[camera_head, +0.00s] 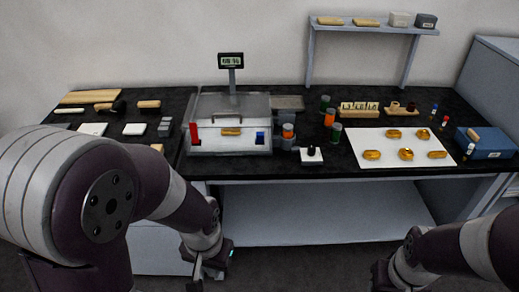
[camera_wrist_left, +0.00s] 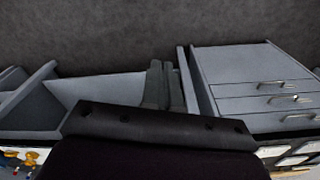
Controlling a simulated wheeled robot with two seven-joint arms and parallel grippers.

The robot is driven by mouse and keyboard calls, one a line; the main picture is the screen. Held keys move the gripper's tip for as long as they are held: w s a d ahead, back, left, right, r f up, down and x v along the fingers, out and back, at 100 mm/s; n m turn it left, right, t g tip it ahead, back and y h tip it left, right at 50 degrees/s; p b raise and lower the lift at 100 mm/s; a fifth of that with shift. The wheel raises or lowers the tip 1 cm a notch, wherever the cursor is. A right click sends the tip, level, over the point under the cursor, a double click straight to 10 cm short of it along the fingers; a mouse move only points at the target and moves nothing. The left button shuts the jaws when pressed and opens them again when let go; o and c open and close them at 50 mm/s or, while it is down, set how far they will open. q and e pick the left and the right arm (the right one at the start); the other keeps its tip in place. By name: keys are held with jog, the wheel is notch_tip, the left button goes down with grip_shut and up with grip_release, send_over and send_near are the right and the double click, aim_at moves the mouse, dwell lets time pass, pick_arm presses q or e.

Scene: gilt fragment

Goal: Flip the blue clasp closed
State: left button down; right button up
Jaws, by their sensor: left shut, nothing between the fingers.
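The blue clasp (camera_head: 260,138) is a small blue block at the front right of a grey case (camera_head: 228,151) on the black worktop. It sits low; whether it is latched is too small to tell. A taller red clasp (camera_head: 194,133) stands upright at the case's front left. A gold piece (camera_head: 231,132) shows between them. My left gripper (camera_head: 197,278) is low in front of the table, well away from the clasp. Its fingers (camera_wrist_left: 164,86) are together and empty in the left wrist view. My right gripper (camera_head: 382,277) is low at the bottom edge, mostly hidden by its arm.
A scale display (camera_head: 231,60) stands behind the case. A white mat (camera_head: 374,160) holds several gold pieces. The table's front edge lies between my grippers and the case. Drawers (camera_wrist_left: 255,85) show below.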

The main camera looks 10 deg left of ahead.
pick_arm(q)
notch_tip(320, 180, down, 10)
jog(key=d+b, duration=0.2)
jog(key=b, duration=0.3)
jog(key=w+d+f+m+t+b, duration=0.2)
jog(key=w+f+t+b, duration=0.15)
jog(key=w+f, duration=0.45)
jog(key=w+d+f+m+t+b, duration=0.25)
jog(key=w+f+b, duration=0.3)
jog(key=w, duration=0.45)
jog(key=w+r+m+t+b, duration=0.4)
jog(key=w+m+t, duration=0.2)
jog(key=w+t, duration=0.45)
notch_tip(320, 180, up, 14)
jog(key=s+a+m+t+y+p, duration=0.1)
jog(key=m+t+y, duration=0.3)
jog(key=t, duration=0.3)
jog(key=shift+s+a+r+y, duration=0.2)
jog(key=shift+a+y, duration=0.15)
jog(key=shift+y, duration=0.45)
pick_arm(e)
notch_tip(320, 180, down, 20)
